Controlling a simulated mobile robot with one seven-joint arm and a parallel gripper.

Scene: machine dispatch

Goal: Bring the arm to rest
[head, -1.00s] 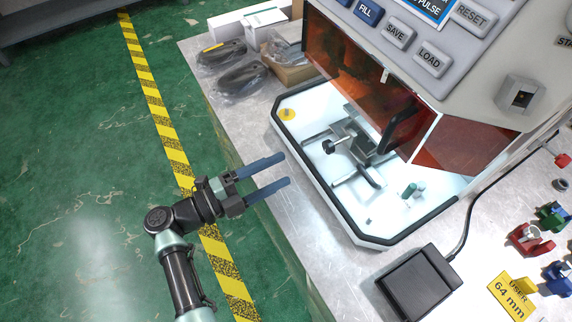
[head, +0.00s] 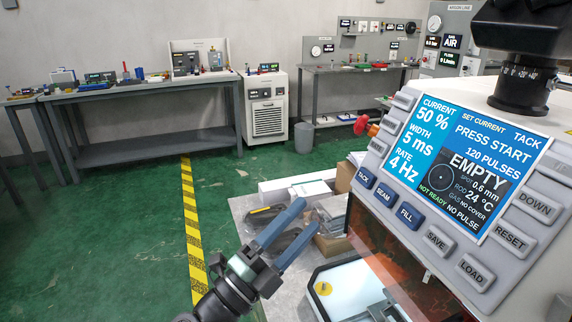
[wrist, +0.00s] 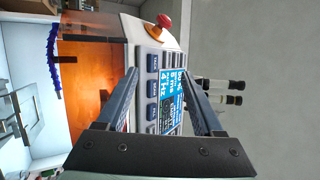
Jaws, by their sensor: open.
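My gripper (head: 277,236) is raised at the lower middle of the head view, left of the machine (head: 420,190). Its two blue fingers are apart and nothing is between them. In the wrist view my gripper (wrist: 165,85) points at the machine's front panel, with the display (wrist: 172,95) and its buttons behind the fingers. In the head view the machine's display (head: 468,160) reads EMPTY, NOT READY and NO PULSE.
A metal bench (head: 243,207) carries bagged items and white boxes (head: 300,182) behind my gripper. The machine's orange window (head: 385,250) is close on the right. Yellow-black floor tape (head: 190,225) and open green floor lie left. Workbenches (head: 150,97) stand far back.

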